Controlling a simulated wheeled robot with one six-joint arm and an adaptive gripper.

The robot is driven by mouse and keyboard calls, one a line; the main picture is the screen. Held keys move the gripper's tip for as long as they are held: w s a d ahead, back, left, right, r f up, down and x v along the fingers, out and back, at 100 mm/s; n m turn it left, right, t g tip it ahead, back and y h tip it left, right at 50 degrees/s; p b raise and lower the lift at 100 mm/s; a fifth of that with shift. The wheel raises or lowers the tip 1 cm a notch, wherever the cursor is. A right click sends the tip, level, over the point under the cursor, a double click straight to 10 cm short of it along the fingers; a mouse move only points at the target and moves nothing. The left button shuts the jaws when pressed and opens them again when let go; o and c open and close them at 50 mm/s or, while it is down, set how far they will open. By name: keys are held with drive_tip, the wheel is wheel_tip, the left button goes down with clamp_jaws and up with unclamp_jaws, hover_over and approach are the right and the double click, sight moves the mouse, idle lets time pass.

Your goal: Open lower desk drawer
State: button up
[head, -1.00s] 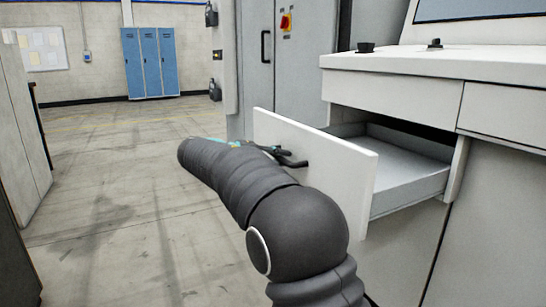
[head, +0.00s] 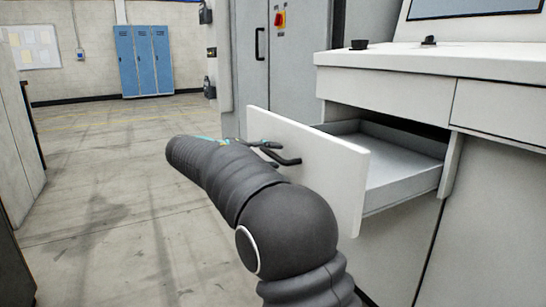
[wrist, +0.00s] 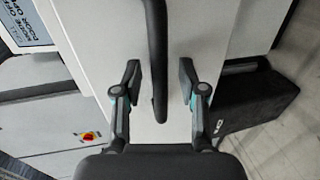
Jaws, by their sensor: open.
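The lower desk drawer (head: 308,165) is pulled well out of the white desk, and its empty grey inside (head: 400,170) shows. Its front panel carries a black bar handle (head: 283,158). In the wrist view the handle (wrist: 158,60) runs between the two open fingers of my gripper (wrist: 160,85), with a gap on each side. In the head view my gripper (head: 262,145) is at the drawer front beside the handle, partly hidden by my dark arm.
Above the drawer is a closed upper drawer front (head: 390,95) under the desk top. A grey cabinet (head: 290,60) stands behind. Blue lockers (head: 146,60) are at the far wall. The floor (head: 100,190) at left is clear.

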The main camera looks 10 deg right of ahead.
drive_tip(key=v, duration=1.1)
drive_tip(key=shift+a, duration=0.1)
wheel_tip(320, 180, down, 11)
drive_tip(key=w+a+n+y, duration=0.1)
drive_tip(key=a+n+y, duration=0.2)
drive_tip(key=n+y, duration=0.1)
drive_tip(key=s+d+f+g+y, duration=0.1)
drive_tip(key=s+d+f+y, duration=0.2)
drive_tip(key=s+f, duration=0.3)
drive_tip(key=s+d+r+m+y+p, duration=0.1)
drive_tip(key=s+d, duration=0.4)
drive_tip(key=s, duration=0.5)
drive_tip(key=s+d+r+m+y+p, duration=0.1)
drive_tip(key=s+d+m+y+p, duration=0.2)
drive_tip(key=s+d, duration=0.3)
drive_tip(key=s+d+r+m+t+y+p, duration=0.1)
drive_tip(key=s+d+m+y+p, duration=0.1)
drive_tip(key=s, duration=1.2)
drive_tip(key=d+m+y, duration=0.1)
drive_tip(key=d+m, duration=0.1)
drive_tip(key=d, duration=0.1)
drive_tip(key=shift+d+r+y, duration=0.25)
drive_tip(key=shift+y, duration=0.05)
